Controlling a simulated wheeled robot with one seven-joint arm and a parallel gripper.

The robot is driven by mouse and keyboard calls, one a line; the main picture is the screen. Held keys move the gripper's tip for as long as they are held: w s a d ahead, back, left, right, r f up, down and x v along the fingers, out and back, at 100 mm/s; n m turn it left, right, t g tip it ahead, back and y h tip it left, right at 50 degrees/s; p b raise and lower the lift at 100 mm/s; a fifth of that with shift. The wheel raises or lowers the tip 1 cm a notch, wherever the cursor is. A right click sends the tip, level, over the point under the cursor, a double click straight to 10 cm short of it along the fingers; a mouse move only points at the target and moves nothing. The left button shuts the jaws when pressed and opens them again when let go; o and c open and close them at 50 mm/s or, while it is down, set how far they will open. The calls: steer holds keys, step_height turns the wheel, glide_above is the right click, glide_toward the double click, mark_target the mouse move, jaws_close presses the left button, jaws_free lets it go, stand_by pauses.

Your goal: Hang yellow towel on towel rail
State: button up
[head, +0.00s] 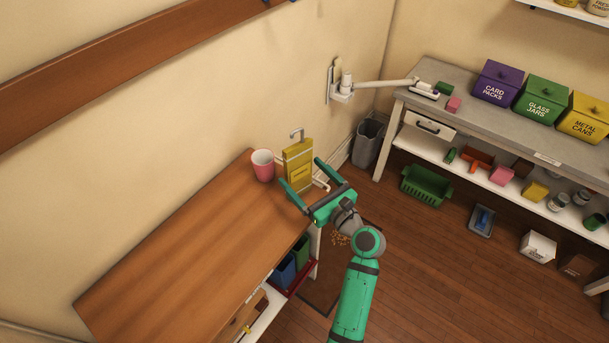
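The yellow towel (298,158) is a flat, upright yellow piece with a grey hook at its top. It is at the far right end of the wooden tabletop, close to the wall. My gripper (300,172) is open, with one green finger on each side of the towel's lower part in this view. I cannot tell whether the fingers touch it. A white bar on a wall bracket (375,86) juts out to the right over the grey bench; I cannot tell whether it is the towel rail. A small white fitting (322,182) shows partly behind my gripper.
A pink cup (263,165) stands left of the towel on the wooden table (190,250). A grey bin (367,143) and green basket (426,187) are on the floor. The grey bench (465,106) holds purple, green and yellow boxes. Open floor lies between table and bench.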

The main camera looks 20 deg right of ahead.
steer(key=v, duration=1)
steer(key=shift+s, duration=0.35)
steer(key=shift+d, duration=0.15)
